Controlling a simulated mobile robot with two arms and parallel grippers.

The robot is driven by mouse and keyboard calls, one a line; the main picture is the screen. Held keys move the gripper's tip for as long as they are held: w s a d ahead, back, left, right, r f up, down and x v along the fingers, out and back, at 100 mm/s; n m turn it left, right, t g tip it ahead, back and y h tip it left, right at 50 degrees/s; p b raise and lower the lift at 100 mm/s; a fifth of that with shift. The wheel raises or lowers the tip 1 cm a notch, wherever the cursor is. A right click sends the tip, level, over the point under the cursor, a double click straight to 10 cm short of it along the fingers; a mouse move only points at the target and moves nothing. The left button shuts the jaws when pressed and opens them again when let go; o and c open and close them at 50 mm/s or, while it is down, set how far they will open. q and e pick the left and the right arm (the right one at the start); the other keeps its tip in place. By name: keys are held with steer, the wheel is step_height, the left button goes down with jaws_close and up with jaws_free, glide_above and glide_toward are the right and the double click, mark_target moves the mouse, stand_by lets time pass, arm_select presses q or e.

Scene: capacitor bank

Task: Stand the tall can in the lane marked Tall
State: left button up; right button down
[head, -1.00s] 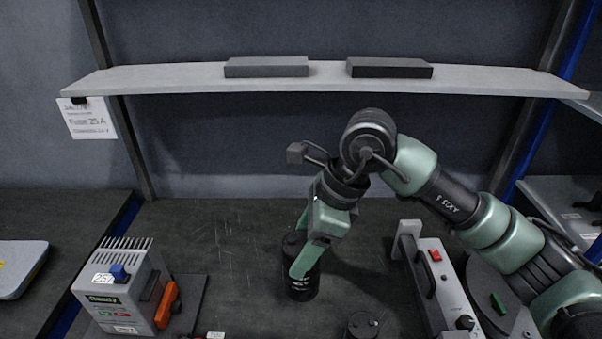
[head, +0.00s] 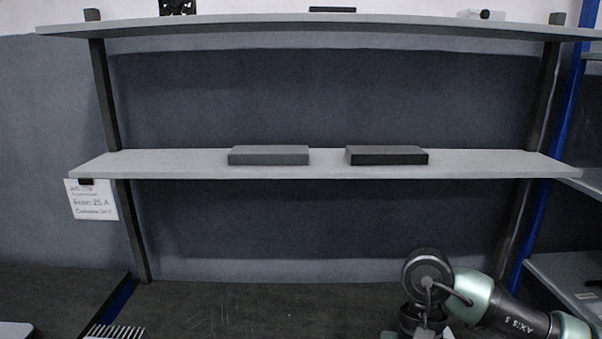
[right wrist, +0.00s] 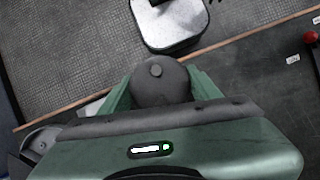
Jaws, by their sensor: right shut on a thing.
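My right gripper (right wrist: 162,92) is shut on a dark round can (right wrist: 159,72) with a small knob on top, seen from above between the two green fingers in the right wrist view. The can's lower part is hidden, so its height and what is under it cannot be told. In the head view only part of my right arm shows at the lower right; its gripper is below the picture. My left gripper is in neither view. No lane marking reading Tall can be made out; a small white label (right wrist: 293,59) in the right wrist view is unreadable.
In the head view a grey shelf (head: 330,168) carries a grey block (head: 268,155) and a black block (head: 387,155). The wrist view shows a pale rounded object (right wrist: 172,27) above the can, a brown edge strip (right wrist: 240,38) and a red knob (right wrist: 311,38) at right.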

steer(key=shift+s+d+f+n+h, duration=0.1)
steer(key=shift+s+d+n+h, duration=0.25)
steer(key=shift+d+n, duration=0.3)
steer(key=shift+s+d+f+n+h, duration=0.1)
steer(key=shift+s+d+n+h, duration=0.05)
steer(key=shift+s+d+n, duration=0.4)
